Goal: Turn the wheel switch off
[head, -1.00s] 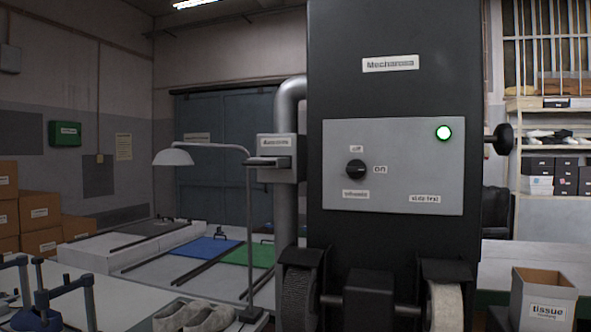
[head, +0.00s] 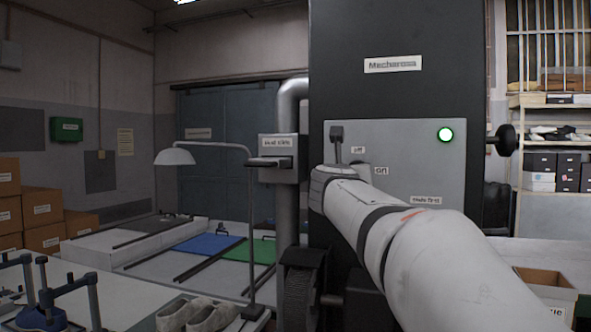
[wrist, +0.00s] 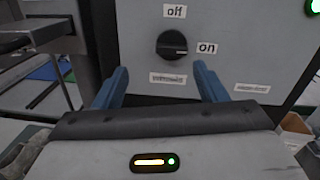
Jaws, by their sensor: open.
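The wheel switch (wrist: 172,45) is a round black knob on a grey panel (head: 400,150) of a tall black machine. In the wrist view, its pale pointer line faces right, toward the "on" label (wrist: 207,48). The "off" label (wrist: 175,11) is above it. My gripper (wrist: 161,68) is open, with its two blue fingers below and to either side of the knob, apart from it and empty. In the head view, my white arm crosses in front of the panel and mostly hides the knob. The green lamp (head: 445,134) on the panel is lit.
A grey box with a black handle (head: 277,158) is on the pipe left of the machine. A desk lamp (head: 175,157) and a pair of shoes (head: 200,316) are at lower left.

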